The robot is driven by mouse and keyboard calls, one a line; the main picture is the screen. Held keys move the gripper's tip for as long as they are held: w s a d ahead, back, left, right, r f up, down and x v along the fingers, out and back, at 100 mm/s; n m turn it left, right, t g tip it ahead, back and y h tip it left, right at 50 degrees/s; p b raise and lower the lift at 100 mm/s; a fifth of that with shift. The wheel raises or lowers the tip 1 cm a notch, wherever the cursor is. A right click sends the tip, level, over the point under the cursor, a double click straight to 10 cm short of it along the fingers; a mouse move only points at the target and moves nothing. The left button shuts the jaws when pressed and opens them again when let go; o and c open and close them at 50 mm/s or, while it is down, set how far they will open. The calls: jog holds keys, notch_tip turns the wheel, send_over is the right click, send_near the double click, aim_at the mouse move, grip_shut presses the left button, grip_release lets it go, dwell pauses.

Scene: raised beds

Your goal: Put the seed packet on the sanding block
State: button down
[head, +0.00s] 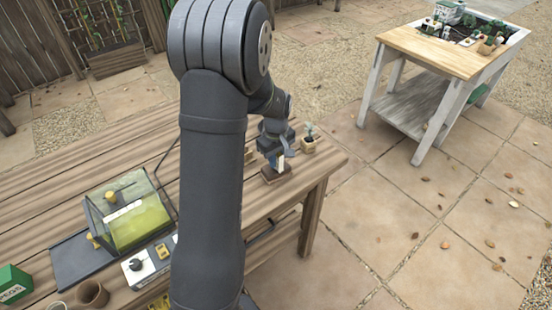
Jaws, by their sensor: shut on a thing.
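My gripper (274,157) is at the right end of the wooden table, pointing down. It is shut on a small pale upright piece, which looks like the seed packet (281,163). Directly below is a flat brown block, which looks like the sanding block (277,175), lying on the table near its right edge. The packet's lower edge is at or just above the block; I cannot tell whether they touch. My arm hides part of the table to the left.
A small potted plant (308,143) stands just right of my gripper. A clear-lidded box (130,215) with a yellow-green inside, a green box (14,284) and a brown pot (92,294) are at the left. A separate potting bench (430,50) stands far right.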

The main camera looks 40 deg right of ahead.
jog(key=c, duration=1.4)
grip_release()
jog(key=shift+f, duration=0.1)
jog(key=shift+o, duration=0.2)
notch_tip(320, 180, up, 12)
jog(key=shift+r, duration=0.2)
jog(key=shift+f, duration=0.1)
notch_tip(320, 180, down, 12)
jog(key=shift+f, duration=0.2)
notch_tip(320, 180, up, 3)
jog(key=shift+f, duration=0.1)
jog(key=shift+r, duration=0.8)
